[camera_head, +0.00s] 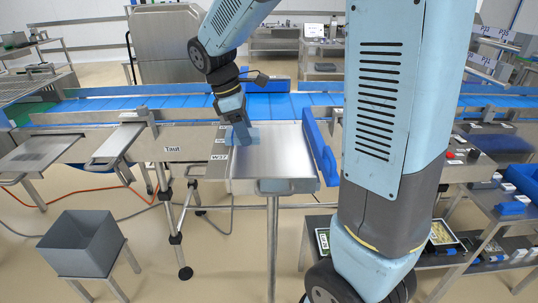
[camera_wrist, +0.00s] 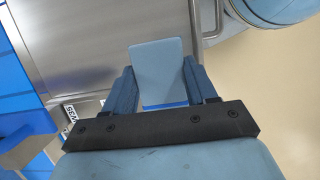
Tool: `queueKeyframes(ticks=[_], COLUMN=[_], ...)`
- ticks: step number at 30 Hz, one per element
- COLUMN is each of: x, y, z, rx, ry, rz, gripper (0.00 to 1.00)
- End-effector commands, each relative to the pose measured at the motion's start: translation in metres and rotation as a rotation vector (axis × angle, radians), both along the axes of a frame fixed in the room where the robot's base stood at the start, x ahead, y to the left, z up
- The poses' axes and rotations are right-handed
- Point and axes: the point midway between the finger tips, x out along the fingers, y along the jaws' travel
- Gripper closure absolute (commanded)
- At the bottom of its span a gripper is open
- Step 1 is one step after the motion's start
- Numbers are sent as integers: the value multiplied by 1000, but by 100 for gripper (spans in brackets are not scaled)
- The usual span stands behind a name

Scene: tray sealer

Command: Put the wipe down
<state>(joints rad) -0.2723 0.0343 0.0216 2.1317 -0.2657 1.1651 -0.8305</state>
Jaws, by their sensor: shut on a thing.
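The wipe is a flat light-blue rectangle, seen in the wrist view (camera_wrist: 158,68) between the two dark-blue fingers. My gripper (camera_wrist: 162,88) is shut on it. In the head view, my gripper (camera_head: 240,135) is over the left part of a steel tray-like surface (camera_head: 275,165), with the blue wipe (camera_head: 245,136) at its fingertips. I cannot tell whether the wipe touches the steel below it.
A blue conveyor (camera_head: 275,105) runs behind the steel surface. A blue guard (camera_head: 319,152) stands along its right side. A grey bin (camera_head: 82,242) sits on a stand at lower left. A label (camera_head: 219,157) is at the surface's left edge.

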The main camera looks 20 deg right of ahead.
Motion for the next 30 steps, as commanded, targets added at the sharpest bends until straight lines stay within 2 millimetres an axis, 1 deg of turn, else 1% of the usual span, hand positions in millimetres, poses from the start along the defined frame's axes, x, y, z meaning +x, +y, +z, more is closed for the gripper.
queueKeyframes(ticks=[1,4,9,12,19,21,27,30], x=[2,5,8,10,12,13,13,13], y=[-10,-30,-50,-59,-69,-74,-74,-74], z=[-5,-13,-42,-53,-65,-72,-98,-102], rx=[0,-1,-1,0,-1,-1,0,0], ry=[0,0,3,2,1,1,2,0], rz=[-4,-3,-1,-1,1,0,2,1], gripper=[72,72,72,72,72,72,72,72])
